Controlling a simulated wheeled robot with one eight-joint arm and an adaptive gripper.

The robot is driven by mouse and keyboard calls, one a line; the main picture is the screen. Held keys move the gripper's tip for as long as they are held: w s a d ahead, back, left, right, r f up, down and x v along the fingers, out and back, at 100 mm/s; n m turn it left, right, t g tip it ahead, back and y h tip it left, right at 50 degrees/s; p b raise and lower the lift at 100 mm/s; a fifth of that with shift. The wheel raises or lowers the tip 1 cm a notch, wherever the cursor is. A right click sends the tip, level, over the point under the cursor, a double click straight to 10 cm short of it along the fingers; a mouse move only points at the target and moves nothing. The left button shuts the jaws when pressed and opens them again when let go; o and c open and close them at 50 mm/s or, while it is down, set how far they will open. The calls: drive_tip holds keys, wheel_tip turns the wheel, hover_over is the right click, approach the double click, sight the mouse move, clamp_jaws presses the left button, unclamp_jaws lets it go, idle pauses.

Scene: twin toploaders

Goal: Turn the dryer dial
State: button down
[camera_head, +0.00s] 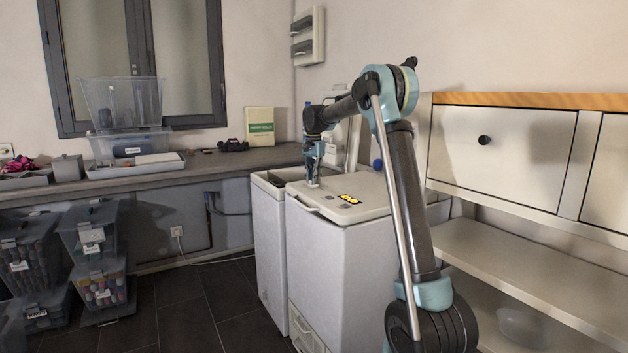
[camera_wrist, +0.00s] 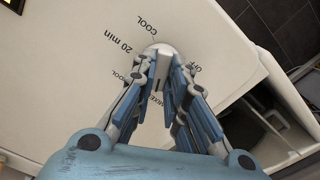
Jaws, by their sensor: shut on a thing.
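The dryer dial (camera_wrist: 163,50) is a light round knob on the flat white top, partly hidden between my fingers in the wrist view. Printed marks around it read "20 min", "COOL" and "OFF"; others are partly covered. My gripper (camera_wrist: 163,82) is shut on the dial, with its blue fingers on both sides of it. In the head view my gripper (camera_head: 313,182) points down onto the top of the front white machine, the dryer (camera_head: 345,245). The dial itself is too small and covered to make out there.
A second white machine (camera_head: 268,235) stands behind and left of the dryer, its top apparently open. A yellow and black label (camera_head: 348,199) lies on the dryer's top. A white drawer cabinet (camera_head: 500,150) and shelf stand at the right. A long counter (camera_head: 230,163) runs along the back wall.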

drive_tip(key=shift+n, duration=0.3)
drive_tip(key=n, duration=0.5)
drive_tip(key=shift+a+n, duration=0.1)
drive_tip(key=shift+n, duration=0.2)
drive_tip(key=n, duration=0.9)
drive_tip(key=shift+n, duration=2.1)
drive_tip(key=shift+w+n, duration=0.1)
drive_tip(key=shift+n, duration=0.2)
drive_tip(key=shift+d, duration=0.2)
drive_tip(key=c, duration=1.6)
unclamp_jaws()
drive_tip(key=shift+a, duration=0.1)
